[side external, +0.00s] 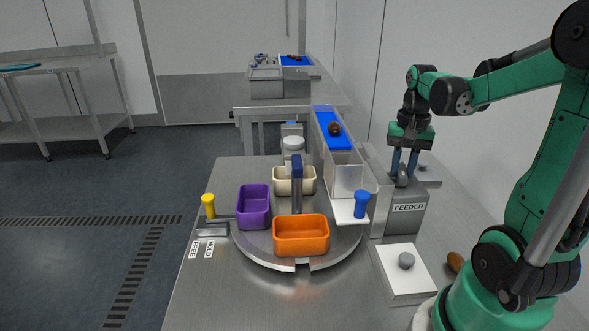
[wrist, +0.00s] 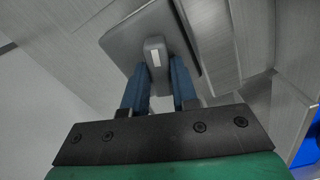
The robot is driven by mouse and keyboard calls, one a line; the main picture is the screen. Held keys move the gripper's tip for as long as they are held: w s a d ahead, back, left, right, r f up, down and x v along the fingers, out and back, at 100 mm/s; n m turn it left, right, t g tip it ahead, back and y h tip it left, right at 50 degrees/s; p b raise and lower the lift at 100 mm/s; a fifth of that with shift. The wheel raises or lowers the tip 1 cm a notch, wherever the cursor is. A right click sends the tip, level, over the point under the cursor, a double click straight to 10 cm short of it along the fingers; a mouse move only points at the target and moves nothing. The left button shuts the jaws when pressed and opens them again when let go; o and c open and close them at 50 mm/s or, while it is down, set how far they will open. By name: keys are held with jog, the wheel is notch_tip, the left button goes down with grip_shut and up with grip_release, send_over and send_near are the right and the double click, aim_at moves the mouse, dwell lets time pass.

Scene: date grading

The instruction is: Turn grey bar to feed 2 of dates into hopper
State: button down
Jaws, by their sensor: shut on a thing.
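The grey box labelled FEEDER (side external: 405,217) stands at the right of the steel table, with a grey bar (side external: 402,179) on its top. My gripper (side external: 404,170) points down over the box, its blue fingers shut on the bar. In the wrist view the bar (wrist: 155,48), with a pale mark on its end, sits between the two fingers. One dark date (side external: 335,128) lies on the blue sloping belt (side external: 328,116). Below the belt is a pale clear-sided box (side external: 346,179), perhaps the hopper; no date shows in it. The feeder's inside is hidden.
A round turntable (side external: 262,250) carries orange (side external: 301,250), purple (side external: 253,222) and cream (side external: 283,187) trays. A yellow-knobbed lever (side external: 209,206) stands by FREE and HOLD labels. A white plate with a grey knob (side external: 400,280) and a brown item (side external: 455,262) lie near my base.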

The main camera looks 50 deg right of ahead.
aim_at(403, 169)
jog(key=c, duration=0.7)
grip_release()
jog(key=shift+r, duration=2.85)
